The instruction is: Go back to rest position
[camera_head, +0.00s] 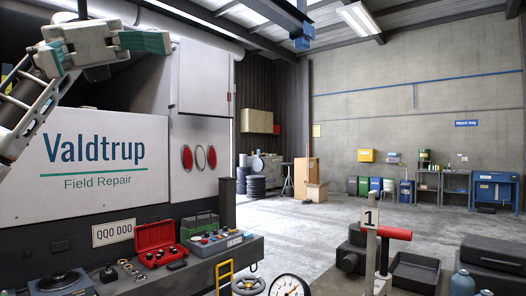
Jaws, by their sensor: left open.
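My left gripper (150,43) is at the top left, with pale grey housing and teal parts. It is raised high in front of the white service truck (95,165) marked "Valdtrup Field Repair". It is open, holds nothing that I can see and is well above the truck's work ledge. My left arm comes in from the left edge below it. My right gripper is out of view.
An open red case (155,237), a green toolbox (200,225) and small metal parts sit on the truck's ledge. The floor (300,225) beyond is clear.

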